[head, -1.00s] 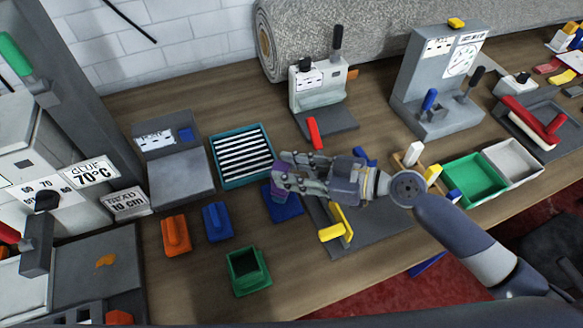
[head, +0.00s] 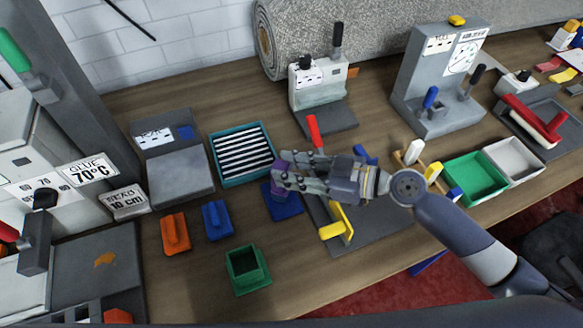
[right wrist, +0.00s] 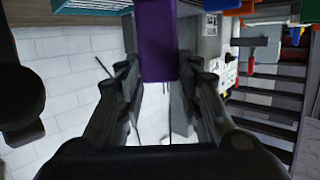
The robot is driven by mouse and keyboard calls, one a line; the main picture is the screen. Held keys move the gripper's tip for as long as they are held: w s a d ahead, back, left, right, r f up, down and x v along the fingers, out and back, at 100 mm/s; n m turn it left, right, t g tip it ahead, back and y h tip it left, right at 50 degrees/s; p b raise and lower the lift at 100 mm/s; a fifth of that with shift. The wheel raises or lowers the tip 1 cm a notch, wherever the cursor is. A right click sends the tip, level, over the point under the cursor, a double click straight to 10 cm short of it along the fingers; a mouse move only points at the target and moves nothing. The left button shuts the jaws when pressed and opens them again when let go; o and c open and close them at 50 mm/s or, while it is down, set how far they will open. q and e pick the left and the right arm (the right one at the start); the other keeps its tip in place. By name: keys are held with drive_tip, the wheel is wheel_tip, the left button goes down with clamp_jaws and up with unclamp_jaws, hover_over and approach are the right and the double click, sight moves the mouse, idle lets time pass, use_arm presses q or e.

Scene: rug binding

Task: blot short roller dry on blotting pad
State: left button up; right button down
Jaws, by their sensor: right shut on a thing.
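My right gripper (head: 284,173) reaches in from the right and is shut on a purple piece (head: 276,168). The purple piece also shows between the fingers in the right wrist view (right wrist: 158,40) as a flat-sided block. It looks like the held tool, but I cannot make out a roller part. A flat blue square (head: 288,207) lies on the bench just below the gripper, partly covered by it. I cannot tell whether this is the blotting pad, or whether the purple piece touches it. My left gripper is not in view.
A teal tray with black and white stripes (head: 215,164) stands left of the gripper. An orange block (head: 174,234), a blue block (head: 217,220) and a green open box (head: 246,270) stand nearer. A yellow-handled tool (head: 341,222) lies right. Bare wood shows at front centre.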

drive_tip(key=shift+f+b, duration=0.3)
drive_tip(key=shift+b, duration=0.1)
drive_tip(key=shift+s+f, duration=0.1)
drive_tip(key=shift+f, duration=0.1)
idle(1.4)
drive_tip(key=shift+r, duration=0.1)
wheel_tip(320, 180, up, 7)
drive_tip(key=p, duration=0.4)
idle(0.3)
idle(0.6)
